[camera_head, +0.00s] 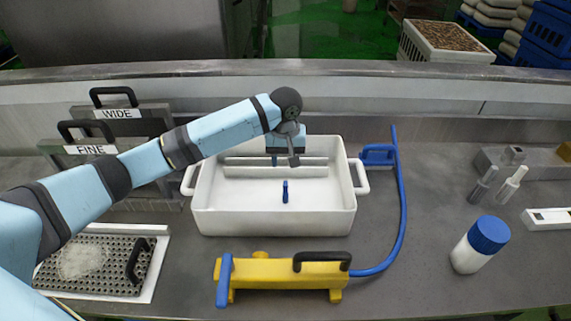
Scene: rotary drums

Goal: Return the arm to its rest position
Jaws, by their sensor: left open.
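My left arm comes in from the left in light blue and dark grey segments. It reaches across the bench to the white tub (230,222). My left gripper (284,160) hangs over the back part of the tub, pointing down, open, with nothing seen in it. A small dark blue upright piece (285,191) shows inside the tub, below and apart from the gripper. The arm's wrist hides part of the tub's back rim. My right gripper is not in view.
A yellow device (280,274) with a blue hose (402,200) lies in front of the tub. Panels marked WIDE (118,113) and FINE (92,149) stand behind my arm. A perforated plate (105,262) lies front left. A blue-capped jar (480,244) stands right.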

